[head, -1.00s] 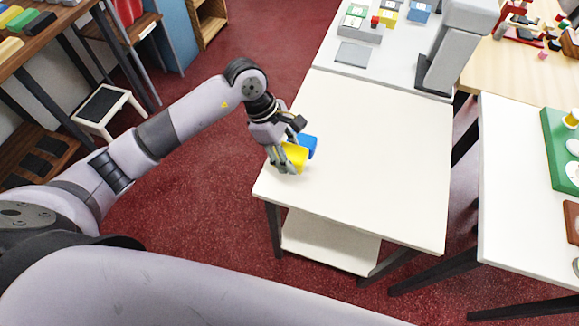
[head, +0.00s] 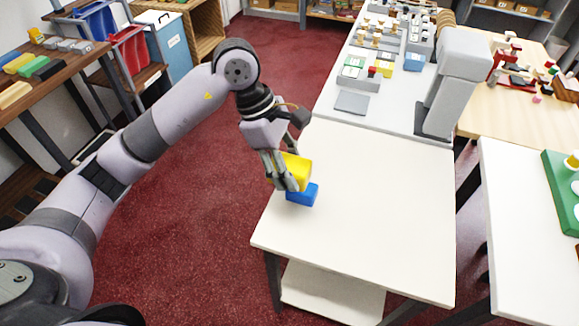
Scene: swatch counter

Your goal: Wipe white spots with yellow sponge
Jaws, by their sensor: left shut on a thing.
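My left gripper (head: 286,172) is shut on the yellow sponge (head: 296,167), a yellow block in the head view. It holds the sponge over the left part of the white table (head: 380,210), just above a blue block (head: 303,195). I cannot tell whether the sponge touches the blue block. The blue block lies on the tabletop near its left edge. No white spots can be made out on the pale tabletop. My right gripper is not in view.
A grey machine (head: 453,85) stands at the back right of the counter, beside a flat grey plate (head: 352,102). A second white table (head: 520,225) with a green board (head: 562,190) stands to the right. Most of the near tabletop is clear.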

